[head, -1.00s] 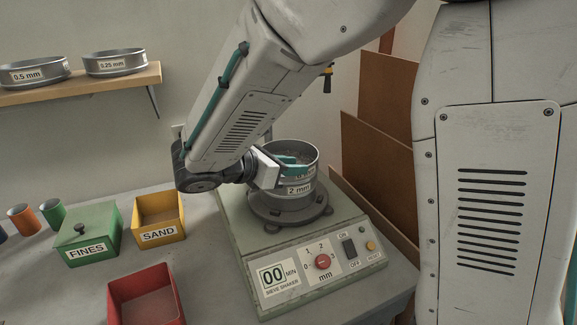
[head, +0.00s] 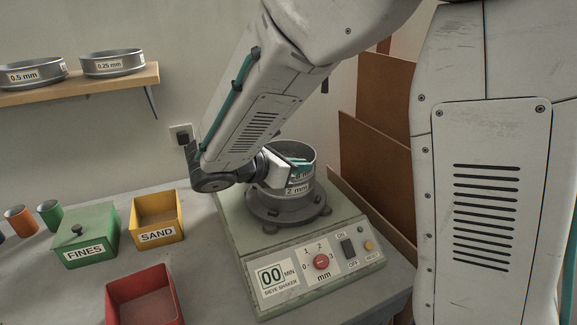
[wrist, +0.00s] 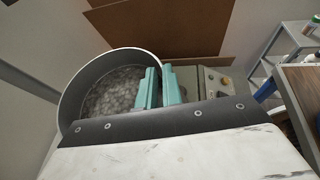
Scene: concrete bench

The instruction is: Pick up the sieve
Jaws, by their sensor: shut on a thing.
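The sieve (head: 306,154) is a round grey metal pan on top of the stack on the sieve shaker (head: 222,222). Its label is mostly hidden by my gripper. A lower ring (head: 298,189) labelled 2 mm sits under it. In the wrist view the sieve (wrist: 84,72) holds grey grains. My gripper (head: 297,164) reaches in from the left, its teal fingers at the sieve's wall. In the wrist view my gripper (wrist: 160,88) is shut on the wall, one finger inside and one outside. I see no gap under the sieve.
A green FINES box (head: 84,232), a yellow SAND box (head: 157,220) and a red open box (head: 143,297) stand left of the shaker. Two more sieves sit on a wall shelf (head: 80,84). Brown boards (head: 375,165) lean close behind on the right.

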